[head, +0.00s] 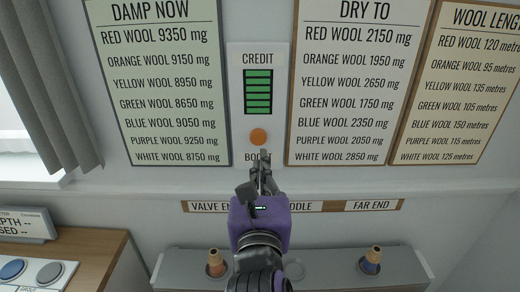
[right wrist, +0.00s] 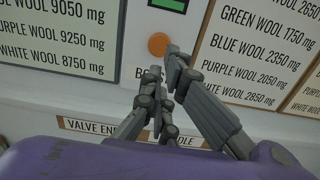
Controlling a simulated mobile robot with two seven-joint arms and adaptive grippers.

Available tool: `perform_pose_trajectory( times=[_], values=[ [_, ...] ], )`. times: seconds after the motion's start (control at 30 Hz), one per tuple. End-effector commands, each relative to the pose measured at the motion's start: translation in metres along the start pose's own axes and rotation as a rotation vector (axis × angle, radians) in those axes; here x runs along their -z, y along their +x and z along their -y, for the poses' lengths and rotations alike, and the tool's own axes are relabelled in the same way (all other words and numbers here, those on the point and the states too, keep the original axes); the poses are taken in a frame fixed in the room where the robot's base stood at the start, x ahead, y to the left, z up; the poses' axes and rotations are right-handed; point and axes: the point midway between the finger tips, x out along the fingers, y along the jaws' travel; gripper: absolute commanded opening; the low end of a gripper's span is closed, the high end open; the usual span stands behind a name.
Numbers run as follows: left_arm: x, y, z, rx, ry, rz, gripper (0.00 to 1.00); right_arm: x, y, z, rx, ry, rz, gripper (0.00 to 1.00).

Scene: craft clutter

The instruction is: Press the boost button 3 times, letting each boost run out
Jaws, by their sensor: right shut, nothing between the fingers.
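The boost button (head: 258,136) is a round orange disc on a white wall panel. Its label just below is partly hidden by my right gripper (head: 264,162). Above it the credit gauge (head: 258,91) shows a column of several green bars filling its dark frame. My right gripper is shut and empty, its fingertips just below the button. In the right wrist view the button (right wrist: 158,44) shows just beyond the fingertips (right wrist: 166,62), slightly to their left. I cannot tell whether they touch it. My left gripper is not in view.
Wall boards flank the panel: the damp weights board (head: 160,80) left, the dry weights board (head: 357,80) right. Below runs a label strip (head: 345,206) over a grey unit (head: 325,268) with two cone-shaped pieces. A wooden desk with buttons (head: 85,245) stands at lower left.

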Motion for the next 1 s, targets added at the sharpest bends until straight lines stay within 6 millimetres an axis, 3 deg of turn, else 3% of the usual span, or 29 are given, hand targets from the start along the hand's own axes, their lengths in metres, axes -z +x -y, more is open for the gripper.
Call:
perform_pose_trajectory(
  times=[0.1, 0.3, 0.77, 1.0],
  values=[
    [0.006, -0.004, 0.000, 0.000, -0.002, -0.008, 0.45, -0.004, 0.024, 0.000, 0.000, -0.001, 0.003, 0.00],
    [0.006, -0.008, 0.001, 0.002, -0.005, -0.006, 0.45, -0.002, 0.051, 0.000, 0.000, -0.001, 0.002, 0.00],
    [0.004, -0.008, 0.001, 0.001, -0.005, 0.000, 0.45, 0.000, 0.060, 0.000, 0.000, -0.001, 0.000, 0.00],
    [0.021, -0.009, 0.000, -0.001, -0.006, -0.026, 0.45, -0.002, 0.079, 0.000, 0.000, -0.004, 0.002, 0.00]
  ],
)
